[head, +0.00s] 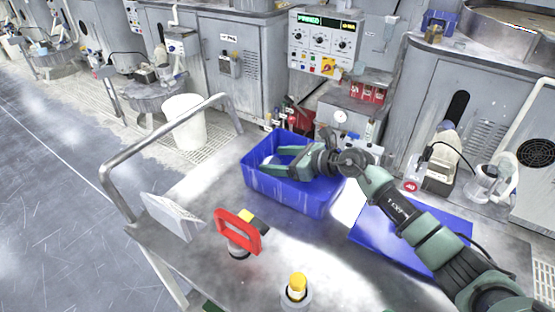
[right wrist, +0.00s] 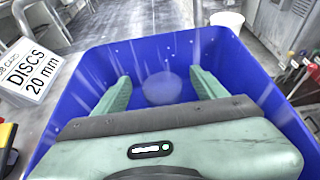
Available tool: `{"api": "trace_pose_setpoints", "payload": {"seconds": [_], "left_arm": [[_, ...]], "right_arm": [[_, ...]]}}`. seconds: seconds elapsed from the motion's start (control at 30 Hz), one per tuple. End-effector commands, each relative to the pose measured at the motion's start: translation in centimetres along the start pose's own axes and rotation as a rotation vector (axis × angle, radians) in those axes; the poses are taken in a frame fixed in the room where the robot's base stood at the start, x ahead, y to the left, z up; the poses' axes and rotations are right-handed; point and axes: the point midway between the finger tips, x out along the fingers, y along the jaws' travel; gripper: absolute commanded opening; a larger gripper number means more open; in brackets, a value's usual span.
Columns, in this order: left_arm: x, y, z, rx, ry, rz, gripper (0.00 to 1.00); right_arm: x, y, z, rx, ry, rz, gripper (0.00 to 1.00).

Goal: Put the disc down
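My right gripper (head: 278,163) reaches into the blue bin (head: 290,194) on the metal cart from the right. In the right wrist view its two green fingers (right wrist: 160,92) are spread apart inside the bin (right wrist: 80,95). A pale, round, bluish disc (right wrist: 162,88) shows between the fingers, with a gap on each side. It looks to lie on the bin floor, but its outline is faint. The disc cannot be made out in the head view. My left gripper is not in view.
A white card (right wrist: 38,68) reading "DISCS 20 mm" stands left of the bin. A red-handled tool (head: 238,232) and a yellow-topped item (head: 297,288) stand in front. A flat blue sheet (head: 440,230) lies to the right. A metal rail (head: 165,140) edges the cart's left end.

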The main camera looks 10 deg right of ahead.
Motion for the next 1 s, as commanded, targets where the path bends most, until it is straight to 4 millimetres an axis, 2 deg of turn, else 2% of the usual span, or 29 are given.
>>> {"api": "trace_pose_setpoints", "payload": {"seconds": [0.27,0.47,0.53,0.8,1.0], "left_arm": [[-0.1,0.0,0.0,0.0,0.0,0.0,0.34],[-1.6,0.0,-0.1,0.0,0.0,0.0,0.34],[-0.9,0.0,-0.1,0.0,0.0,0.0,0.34],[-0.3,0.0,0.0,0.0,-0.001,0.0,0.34],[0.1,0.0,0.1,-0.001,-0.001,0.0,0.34]], "right_arm": [[0.0,0.0,0.1,0.0,0.0,0.0,0.72],[-0.7,0.0,1.8,0.0,-0.002,0.0,0.72],[-2.0,-0.2,1.0,-0.002,0.001,-0.003,0.72],[-8.2,-0.1,0.8,-0.002,0.003,-0.003,0.72],[-11.3,-0.1,0.9,-0.001,0.002,-0.001,0.72]]}}
